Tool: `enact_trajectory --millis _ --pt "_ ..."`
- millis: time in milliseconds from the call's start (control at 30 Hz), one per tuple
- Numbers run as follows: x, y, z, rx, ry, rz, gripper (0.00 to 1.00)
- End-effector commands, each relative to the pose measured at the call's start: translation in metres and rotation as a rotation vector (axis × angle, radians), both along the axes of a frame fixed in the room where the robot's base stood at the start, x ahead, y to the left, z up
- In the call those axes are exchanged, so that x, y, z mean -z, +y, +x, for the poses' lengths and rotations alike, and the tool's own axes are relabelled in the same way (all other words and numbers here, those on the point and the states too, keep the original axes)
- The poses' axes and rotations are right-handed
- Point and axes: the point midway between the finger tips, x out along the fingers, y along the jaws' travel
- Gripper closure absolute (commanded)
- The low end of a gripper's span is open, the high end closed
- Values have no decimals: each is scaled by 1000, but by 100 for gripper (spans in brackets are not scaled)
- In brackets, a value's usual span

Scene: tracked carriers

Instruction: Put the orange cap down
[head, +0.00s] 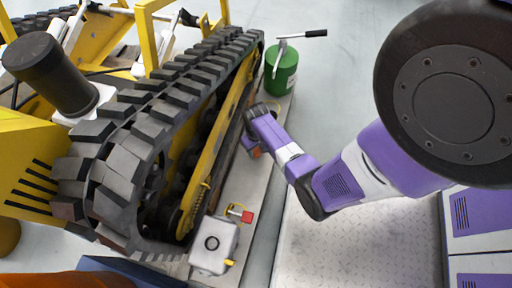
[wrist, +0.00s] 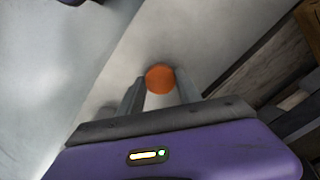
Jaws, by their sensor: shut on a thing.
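The orange cap (wrist: 160,79) is between the two grey fingertips of my gripper (wrist: 158,88) in the wrist view. My gripper is shut on it. A pale grey surface lies beyond the cap; I cannot tell whether the cap touches it. In the head view my gripper (head: 256,152) is at the end of the purple arm, beside the black track and over the grey ledge. A small orange patch shows there, and the arm hides most of the fingers.
A yellow tracked carrier with a black track (head: 128,125) stands at left. A green canister (head: 281,72) with a lever is at the back of the ledge. A light grey box (head: 214,246) and a red padlock (head: 246,216) lie at the front.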

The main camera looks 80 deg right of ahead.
Motion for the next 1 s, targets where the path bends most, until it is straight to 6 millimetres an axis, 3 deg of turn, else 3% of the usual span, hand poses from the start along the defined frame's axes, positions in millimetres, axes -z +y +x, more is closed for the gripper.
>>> enact_trajectory --millis 367,400,500,833,1000 --pt "5 0 1 0 -1 -1 98" --pt "6 -1 1 0 -1 -1 57" --pt "5 0 1 0 -1 -1 38" --pt "3 0 0 0 -1 -1 36" --pt "-14 0 1 0 -1 -1 36"
